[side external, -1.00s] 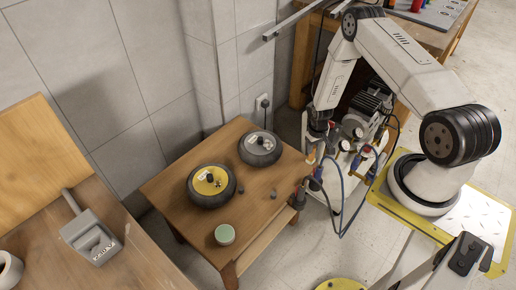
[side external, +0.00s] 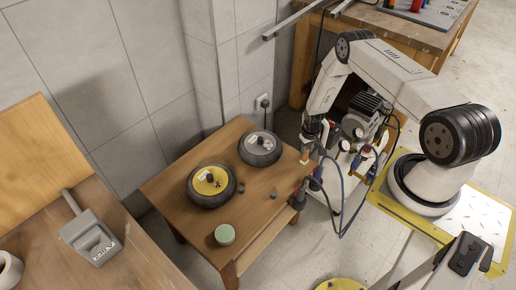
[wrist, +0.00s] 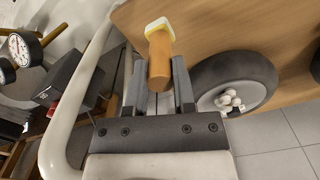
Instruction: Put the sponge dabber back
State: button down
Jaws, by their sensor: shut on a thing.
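The sponge dabber (wrist: 160,55) has an orange handle and a pale yellow-and-white sponge tip. My gripper (wrist: 159,95) is shut on its handle in the wrist view, with the sponge end pointing away past the fingers. In the side external view, my gripper (side external: 308,141) hangs by the far right corner of the small wooden table, beside the compressor cart. The dabber shows there only as a small orange-tan piece (side external: 304,155). I cannot tell whether it touches anything.
The wooden table (side external: 165,190) carries a yellow-hubbed wheel (side external: 210,181), a grey-hubbed wheel (side external: 260,147) and a green-topped tin (side external: 225,234). The compressor cart (side external: 352,170) has gauges and a blue hose (side external: 341,205). Its white tube frame (wrist: 78,100) passes close left of my gripper.

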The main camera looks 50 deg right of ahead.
jog(key=shift+w+d+f, duration=0.1)
jog(key=shift+w+f, duration=0.05)
jog(key=shift+f, duration=1.6)
jog(key=shift+f, duration=0.1)
jog(key=shift+c, duration=2.2)
grip_release()
jog(key=shift+r, duration=6.1)
